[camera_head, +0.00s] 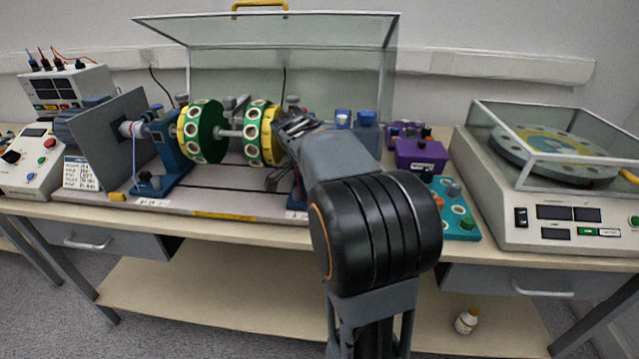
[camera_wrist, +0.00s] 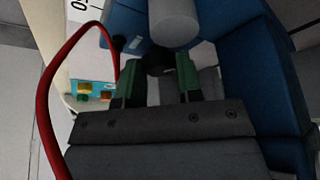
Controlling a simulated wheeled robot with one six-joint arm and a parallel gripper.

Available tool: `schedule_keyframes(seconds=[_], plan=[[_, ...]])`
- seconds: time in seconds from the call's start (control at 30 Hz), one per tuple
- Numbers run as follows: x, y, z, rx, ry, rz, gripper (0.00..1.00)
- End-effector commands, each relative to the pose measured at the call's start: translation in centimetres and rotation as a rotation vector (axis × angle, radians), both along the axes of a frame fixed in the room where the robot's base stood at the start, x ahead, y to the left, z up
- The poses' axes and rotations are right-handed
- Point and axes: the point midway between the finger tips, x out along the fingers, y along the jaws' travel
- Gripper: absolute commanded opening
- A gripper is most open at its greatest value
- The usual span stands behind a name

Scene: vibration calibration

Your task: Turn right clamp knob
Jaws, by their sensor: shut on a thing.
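The right clamp knob (camera_wrist: 160,71) is a dark, round knob low on a blue bearing stand (camera_wrist: 262,70) in the wrist view. My gripper (camera_wrist: 159,76) is shut on it, with one green-padded finger on each side. A grey cylinder (camera_wrist: 174,22) sticks out just beyond the knob. In the head view my arm hides the right clamp knob and most of its blue stand. The left blue stand (camera_head: 177,150) is in plain view there, with its own dark knob (camera_head: 146,178) at its foot.
Green and yellow discs (camera_head: 206,131) sit on the shaft between the stands, close to my wrist. A clear raised cover (camera_head: 270,38) stands over the rig. A red cable (camera_wrist: 45,110) curves beside my gripper. A turntable machine (camera_head: 540,225) stands at the right.

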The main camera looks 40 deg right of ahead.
Motion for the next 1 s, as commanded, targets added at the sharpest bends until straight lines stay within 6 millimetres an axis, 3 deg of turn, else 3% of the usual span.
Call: schedule_keyframes(seconds=[0.63,0.67,0.9,1.0], plan=[[0.08,0.06,-0.01,0.002,-0.001,-0.044,0.10],[0.07,0.06,-0.01,0.002,-0.001,-0.044,0.34],[0.05,0.01,-0.02,0.001,0.000,-0.044,0.57],[0.04,0.00,-0.01,0.001,0.000,-0.044,0.59]])
